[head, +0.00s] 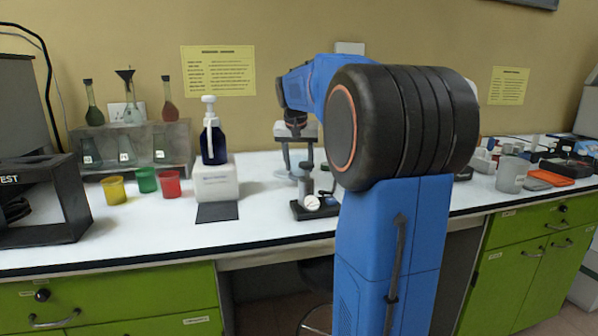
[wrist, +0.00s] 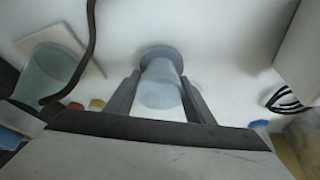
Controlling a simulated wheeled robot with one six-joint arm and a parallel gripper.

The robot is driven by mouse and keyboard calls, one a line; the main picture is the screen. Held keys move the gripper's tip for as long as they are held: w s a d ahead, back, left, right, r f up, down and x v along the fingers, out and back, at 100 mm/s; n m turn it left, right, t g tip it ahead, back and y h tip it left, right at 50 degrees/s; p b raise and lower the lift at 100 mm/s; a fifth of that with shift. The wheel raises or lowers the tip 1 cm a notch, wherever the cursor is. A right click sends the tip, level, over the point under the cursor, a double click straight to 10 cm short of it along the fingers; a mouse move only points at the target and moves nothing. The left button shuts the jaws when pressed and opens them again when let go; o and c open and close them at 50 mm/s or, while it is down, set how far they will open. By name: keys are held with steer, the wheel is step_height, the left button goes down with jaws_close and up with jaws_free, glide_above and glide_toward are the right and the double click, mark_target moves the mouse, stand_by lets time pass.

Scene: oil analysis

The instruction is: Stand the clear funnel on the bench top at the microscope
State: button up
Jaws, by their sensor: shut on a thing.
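In the wrist view my gripper (wrist: 160,78) is shut on the clear funnel (wrist: 160,88), a pale translucent cone with a darker round end pointing away from the camera. One finger lies on each side of it. White surface shows beyond it; I cannot tell whether the funnel touches it.
A blue pump bottle (head: 214,142) stands on a white box (head: 216,182) left of the microscope. Coloured cups (head: 147,180) and a flask rack (head: 175,140) are farther left. Bare bench shows between box and microscope.

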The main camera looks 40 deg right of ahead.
steer(key=shift+f, duration=1.25)
steer(key=o, duration=1.1)
steer(key=shift+f, duration=0.1)
steer(key=shift+c, duration=0.2)
steer(key=v, duration=1.2)
steer(key=shift+s, duration=0.1)
